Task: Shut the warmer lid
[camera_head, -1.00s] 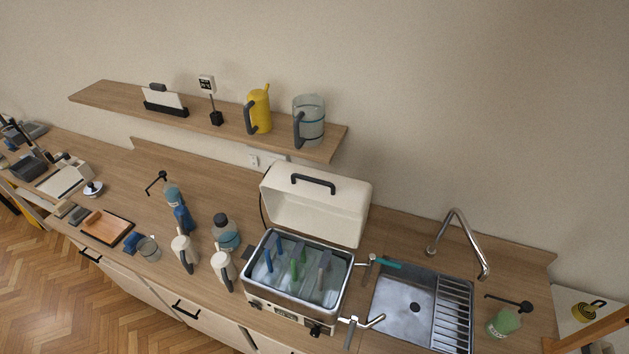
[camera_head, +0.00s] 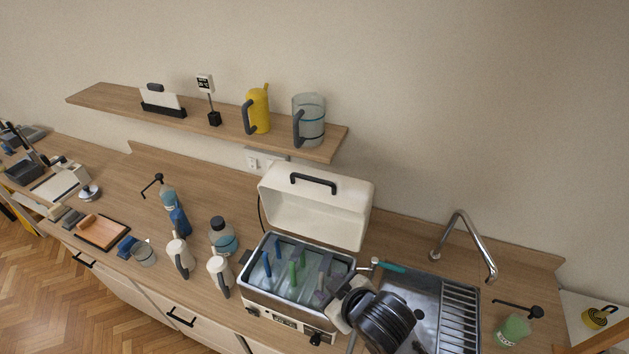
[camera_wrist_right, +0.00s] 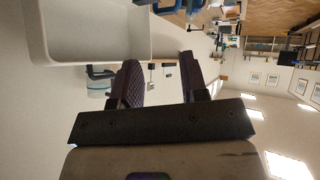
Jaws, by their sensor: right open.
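The warmer (camera_head: 285,317) is a steel water bath with a white front panel and dark knobs, standing on the counter. Its white lid (camera_head: 318,215) stands open at the back, with a dark handle (camera_head: 313,183) near its upper edge. Coloured holders stand in the open basin. My right gripper (camera_head: 322,281) is over the basin's right side, in front of the lid and apart from it. In the right wrist view its two dark fingers (camera_wrist_right: 160,68) are spread with nothing between them, and a pale panel, apparently the lid (camera_wrist_right: 95,40), is at upper left. My left gripper is not in view.
A sink (camera_head: 440,318) with a tall tap (camera_head: 462,240) lies to the right, partly behind my right arm. White jugs (camera_head: 219,277) and a blue-labelled bottle (camera_head: 222,238) stand left of the warmer. A shelf (camera_head: 200,120) with a glass jug (camera_head: 309,120) hangs above the lid.

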